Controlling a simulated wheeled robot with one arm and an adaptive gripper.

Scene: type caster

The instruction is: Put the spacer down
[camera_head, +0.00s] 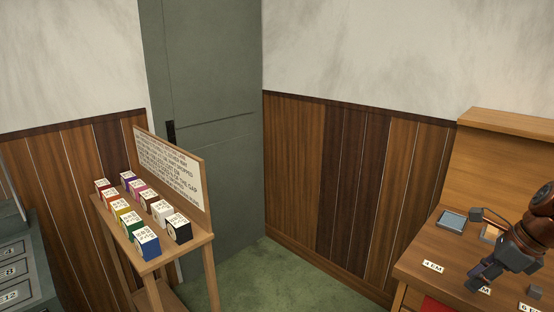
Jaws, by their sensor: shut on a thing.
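My gripper (478,279) is at the lower right, over the wooden bench (415,257), pointing down and left. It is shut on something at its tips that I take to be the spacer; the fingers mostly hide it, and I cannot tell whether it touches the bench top. A white "4 EM" label (433,266) lies left of the gripper. A second EM label (485,291) is partly covered by it. A "6 EM" label (530,307) is at the bottom edge. A small grey block (535,292) sits on the bench just above that label.
A shallow tray with a blue-grey inside (452,221) and an orange-rimmed tray (490,233) lie farther back on the bench, the second partly hidden by my arm. A wooden stand (160,262) with several coloured boxes and a sign is at left. Green floor between is clear.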

